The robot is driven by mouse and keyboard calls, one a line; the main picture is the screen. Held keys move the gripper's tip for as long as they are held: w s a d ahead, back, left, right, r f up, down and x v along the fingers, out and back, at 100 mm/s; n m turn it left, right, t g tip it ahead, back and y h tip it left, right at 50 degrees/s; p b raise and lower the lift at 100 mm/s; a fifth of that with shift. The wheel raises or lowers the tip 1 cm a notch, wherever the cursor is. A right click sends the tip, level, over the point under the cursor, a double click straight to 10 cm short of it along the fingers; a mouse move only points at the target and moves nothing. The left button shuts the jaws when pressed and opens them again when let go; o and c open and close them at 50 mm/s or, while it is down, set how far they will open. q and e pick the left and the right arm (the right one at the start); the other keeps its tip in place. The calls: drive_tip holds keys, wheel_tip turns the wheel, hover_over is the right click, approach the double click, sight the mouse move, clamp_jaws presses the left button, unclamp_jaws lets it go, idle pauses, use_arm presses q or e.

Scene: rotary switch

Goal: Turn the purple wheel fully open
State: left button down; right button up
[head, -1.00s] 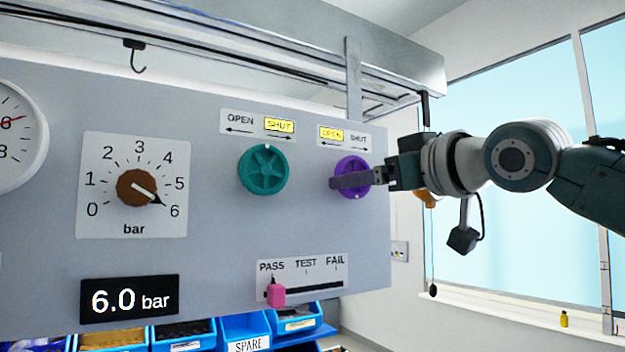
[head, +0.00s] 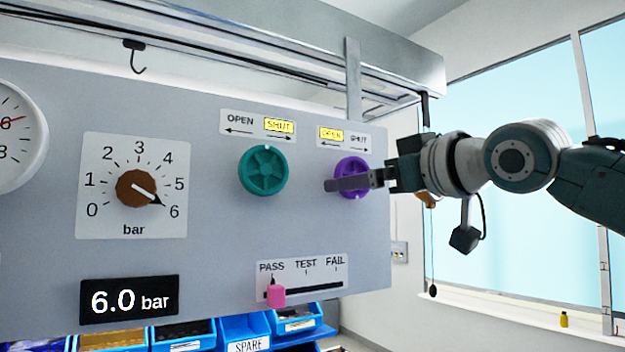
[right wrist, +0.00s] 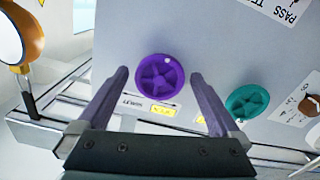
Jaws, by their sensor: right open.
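The purple wheel (head: 352,172) is on the right part of the grey panel, under a label (head: 344,136) with OPEN highlighted yellow and SHUT plain. In the right wrist view the purple wheel (right wrist: 160,75) shows whole, with a pale dot on its rim. My right gripper (head: 328,185) is in front of the wheel and partly covers it in the head view. In the right wrist view its two fingers (right wrist: 160,80) are spread, one on each side of the wheel, with gaps visible between fingers and wheel. Nothing is held. My left gripper is out of view.
A teal wheel (head: 263,171) with SHUT highlighted is to the left of the purple one. A brown bar knob (head: 137,188) points near 6, and a display (head: 129,298) reads 6.0 bar. A pink slider (head: 276,293) stands at PASS. Blue bins (head: 246,331) are below.

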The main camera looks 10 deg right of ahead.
drive_tip(key=b+v, duration=0.2)
drive_tip(key=v, duration=0.8)
idle(0.4)
drive_tip(key=s+a+f+m+g+h+p, duration=0.1)
drive_tip(key=s+a+f+g+h+p, duration=0.2)
drive_tip(key=f, duration=0.7)
drive_tip(key=s+a+f+m+g+p, duration=0.1)
drive_tip(key=s+f+g, duration=0.3)
drive_tip(key=f, duration=0.7)
drive_tip(key=s+d+f+m+g+h+p, duration=0.1)
drive_tip(key=s+f+g, duration=0.2)
drive_tip(key=s, duration=0.8)
drive_tip(key=s+d+f+m+g+h+p, duration=0.1)
drive_tip(key=s+f+g+h+p, duration=0.1)
drive_tip(key=s+f, duration=0.5)
drive_tip(key=s+g, duration=0.1)
drive_tip(key=s, duration=0.3)
drive_tip(key=shift+f, duration=0.35)
